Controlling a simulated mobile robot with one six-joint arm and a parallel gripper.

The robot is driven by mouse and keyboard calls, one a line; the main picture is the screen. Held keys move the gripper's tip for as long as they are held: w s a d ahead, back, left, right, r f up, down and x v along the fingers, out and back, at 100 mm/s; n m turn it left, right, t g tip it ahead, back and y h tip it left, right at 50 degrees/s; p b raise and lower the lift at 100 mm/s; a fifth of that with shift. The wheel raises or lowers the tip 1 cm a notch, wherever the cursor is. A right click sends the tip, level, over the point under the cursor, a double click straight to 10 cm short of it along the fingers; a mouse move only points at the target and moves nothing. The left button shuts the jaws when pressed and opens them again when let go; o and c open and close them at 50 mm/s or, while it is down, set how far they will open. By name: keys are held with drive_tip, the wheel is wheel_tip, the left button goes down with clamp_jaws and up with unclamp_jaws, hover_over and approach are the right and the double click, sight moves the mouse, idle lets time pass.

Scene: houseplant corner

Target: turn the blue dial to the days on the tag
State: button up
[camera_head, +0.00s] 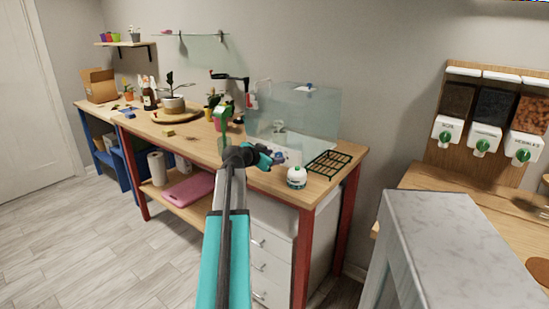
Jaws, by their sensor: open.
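My gripper (270,157) has teal fingers and reaches over the wooden bench, in front of the clear glass tank (315,125). Its jaws are open. A small blue part, which looks like the blue dial (281,156), shows on a pale panel at the tank's lower front, just right of the fingertips. I cannot tell whether the fingers touch it or are around it. Its pointer and any marks are too small to read. I cannot make out a tag with days on it.
A white round container (297,178) stands at the bench's front edge, right of my gripper. A dark green wire rack (329,164) lies beside it. A potted plant (173,102) stands further left. A grey block (455,240) is at the lower right.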

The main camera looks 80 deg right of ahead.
drive_tip(key=v, duration=1.3)
